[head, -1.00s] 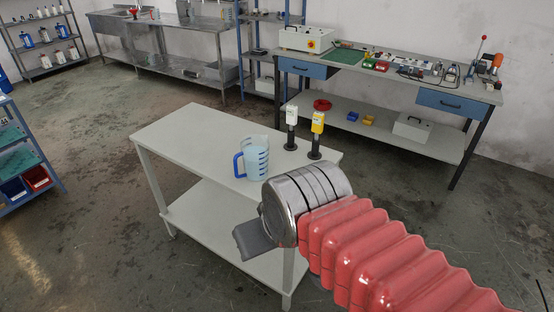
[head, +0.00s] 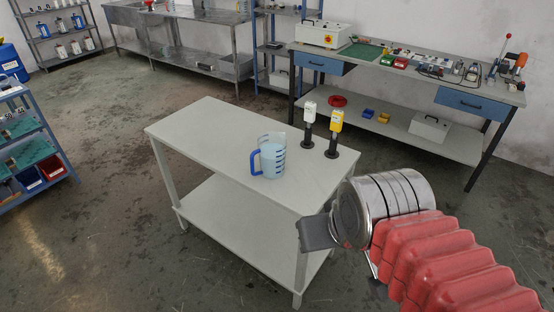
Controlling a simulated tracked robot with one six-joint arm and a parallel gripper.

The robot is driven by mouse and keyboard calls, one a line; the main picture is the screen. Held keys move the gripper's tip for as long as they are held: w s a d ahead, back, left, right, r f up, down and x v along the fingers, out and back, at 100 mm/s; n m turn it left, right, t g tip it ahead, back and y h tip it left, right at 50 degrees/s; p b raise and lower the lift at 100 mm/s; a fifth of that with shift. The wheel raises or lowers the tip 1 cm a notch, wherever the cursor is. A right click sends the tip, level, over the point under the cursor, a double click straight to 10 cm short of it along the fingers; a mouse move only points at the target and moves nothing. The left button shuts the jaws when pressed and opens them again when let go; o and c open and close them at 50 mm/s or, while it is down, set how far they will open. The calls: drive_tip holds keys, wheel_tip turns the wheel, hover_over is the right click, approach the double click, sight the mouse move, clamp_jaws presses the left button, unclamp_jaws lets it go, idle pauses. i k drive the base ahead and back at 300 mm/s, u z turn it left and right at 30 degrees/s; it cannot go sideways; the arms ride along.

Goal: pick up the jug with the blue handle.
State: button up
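The jug with the blue handle (head: 271,160) stands upright on the top of a light grey table (head: 205,135). It looks translucent, with pale blue contents and dark marks on its side. Its blue handle (head: 254,162) faces left. My gripper (head: 316,234) is in front of the table's right end, to the right of and nearer than the jug, and apart from it in the picture. Only a grey part of it shows past my arm's metal wrist, so whether it is open or shut cannot be seen.
Two dark stands, one with a white top (head: 309,111) and one with a yellow top (head: 336,120), stand just right of the jug. The tabletop left of the jug is bare. A workbench (head: 400,68) stands behind. A shelf rack (head: 40,150) is at left.

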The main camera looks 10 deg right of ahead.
sight(272, 145)
drive_tip(key=u, duration=1.3)
drive_tip(key=i, duration=0.95)
drive_tip(key=z, duration=0.5)
